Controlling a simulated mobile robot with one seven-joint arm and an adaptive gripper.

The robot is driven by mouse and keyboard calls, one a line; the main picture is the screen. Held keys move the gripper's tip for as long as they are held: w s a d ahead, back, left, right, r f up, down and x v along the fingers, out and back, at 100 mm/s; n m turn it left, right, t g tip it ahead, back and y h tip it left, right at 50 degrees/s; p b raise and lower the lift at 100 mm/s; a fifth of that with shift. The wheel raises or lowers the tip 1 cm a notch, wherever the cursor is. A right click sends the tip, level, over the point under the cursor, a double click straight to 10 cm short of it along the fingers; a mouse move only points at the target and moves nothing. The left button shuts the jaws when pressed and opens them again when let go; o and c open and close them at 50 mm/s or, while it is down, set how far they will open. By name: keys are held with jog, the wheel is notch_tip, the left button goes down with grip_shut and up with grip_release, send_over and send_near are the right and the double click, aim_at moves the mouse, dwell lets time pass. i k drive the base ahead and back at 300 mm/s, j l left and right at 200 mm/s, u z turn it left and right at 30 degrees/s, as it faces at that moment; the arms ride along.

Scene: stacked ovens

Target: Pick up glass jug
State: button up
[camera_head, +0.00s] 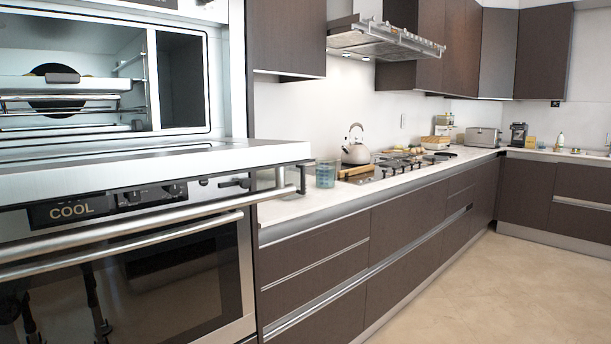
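A small blue-tinted clear glass vessel (325,174) stands upright on the near left end of the white countertop, just right of the open upper oven door. It looks like the glass jug, but I cannot make out a handle or spout. Nothing is seen touching it. My gripper is not in view.
The upper oven (75,123) has its door (150,172) lowered flat, with its handle (285,190) reaching toward the glass vessel. The lower oven (190,275) is shut. A kettle (355,152) and gas hob (405,164) are beyond the vessel. The floor (490,290) at right is clear.

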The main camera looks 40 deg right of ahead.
aim_at(326, 167)
jog(key=l+u, duration=0.3)
jog(key=l, duration=1.7)
jog(key=k+l, duration=0.1)
jog(key=l, duration=0.7)
jog(key=l+u, duration=0.1)
jog(key=l, duration=0.75)
jog(key=i+l, duration=0.15)
jog(key=i, duration=0.3)
jog(key=i+l, duration=0.15)
jog(key=i, duration=0.3)
